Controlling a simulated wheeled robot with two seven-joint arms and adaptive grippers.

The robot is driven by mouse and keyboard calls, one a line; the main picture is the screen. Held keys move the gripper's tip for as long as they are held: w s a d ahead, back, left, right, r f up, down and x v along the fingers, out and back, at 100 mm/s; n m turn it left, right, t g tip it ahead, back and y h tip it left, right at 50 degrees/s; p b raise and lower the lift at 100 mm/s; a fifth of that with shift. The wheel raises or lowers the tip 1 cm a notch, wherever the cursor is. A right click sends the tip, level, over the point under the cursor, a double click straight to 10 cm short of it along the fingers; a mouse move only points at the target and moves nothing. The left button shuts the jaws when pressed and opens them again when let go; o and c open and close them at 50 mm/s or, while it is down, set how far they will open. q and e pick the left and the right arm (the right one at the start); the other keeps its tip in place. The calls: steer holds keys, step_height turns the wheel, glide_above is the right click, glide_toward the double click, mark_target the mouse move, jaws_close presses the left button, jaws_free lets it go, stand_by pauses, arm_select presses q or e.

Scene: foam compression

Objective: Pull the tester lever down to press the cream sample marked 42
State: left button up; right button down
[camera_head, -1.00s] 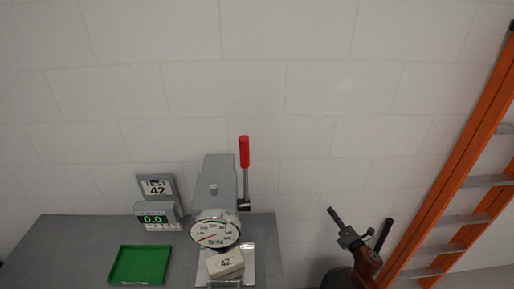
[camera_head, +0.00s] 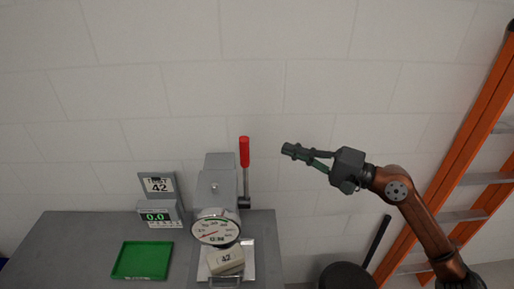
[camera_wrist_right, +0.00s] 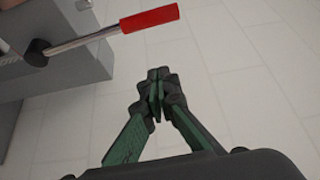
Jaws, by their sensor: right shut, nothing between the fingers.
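The tester (camera_head: 216,187) is a grey press on the table with a round dial gauge (camera_head: 214,231). Its lever (camera_head: 245,153) stands upright on the right side with a red grip; in the right wrist view the red grip (camera_wrist_right: 150,19) is at the top. The cream sample marked 42 (camera_head: 226,261) lies on the tester's base plate below the dial. My right gripper (camera_head: 286,149) is shut and empty, to the right of the red grip and apart from it; its fingertips show in the right wrist view (camera_wrist_right: 158,77). My left gripper is not in view.
A sign reading TEST 42 (camera_head: 158,185) stands behind a display (camera_head: 157,215) showing 0.0. A green tray (camera_head: 143,260) lies on the grey table (camera_head: 75,250) at the left. An orange ladder (camera_head: 477,165) leans at the right. The wall behind is bare.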

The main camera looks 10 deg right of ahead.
steer(key=shift+a, duration=0.1)
steer(key=w+a+p, duration=0.3)
steer(key=a+p, duration=0.4)
steer(key=a, duration=0.2)
steer(key=shift+s, duration=0.1)
stand_by(0.5)
